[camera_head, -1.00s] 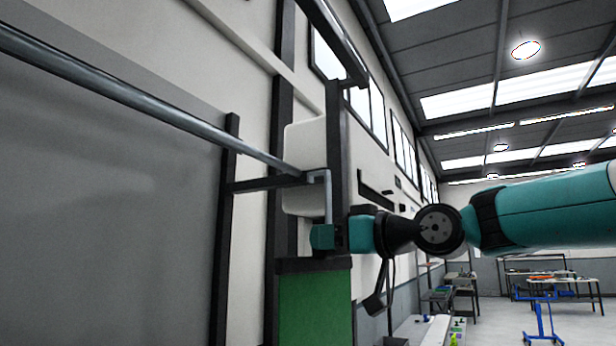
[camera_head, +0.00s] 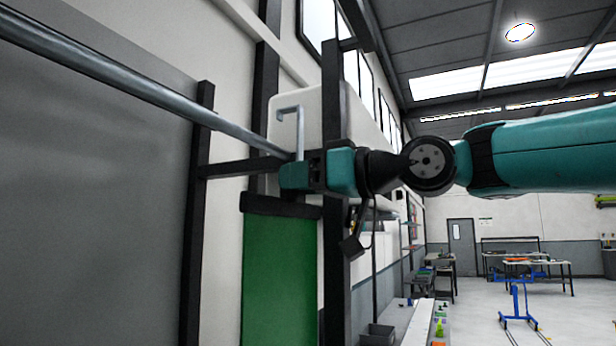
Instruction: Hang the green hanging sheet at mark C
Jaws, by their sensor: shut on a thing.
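The green hanging sheet (camera_head: 278,285) hangs upright below my gripper, under a dark top bar (camera_head: 280,205). A pale grey hook (camera_head: 298,130) rises above my gripper, with its bent top pointing left. My gripper (camera_head: 298,174) is shut, apparently on the hanger of the sheet. The jaws cover the grip point and the link between hook and bar. I cannot tell whether hook and rail touch. No mark C can be made out.
A dark bracket (camera_head: 240,167) and post (camera_head: 198,200) stand beside the rail, left of the sheet. Another dark post (camera_head: 335,240) stands close behind the sheet's right edge. Benches and a blue stand (camera_head: 517,302) are far off on open floor.

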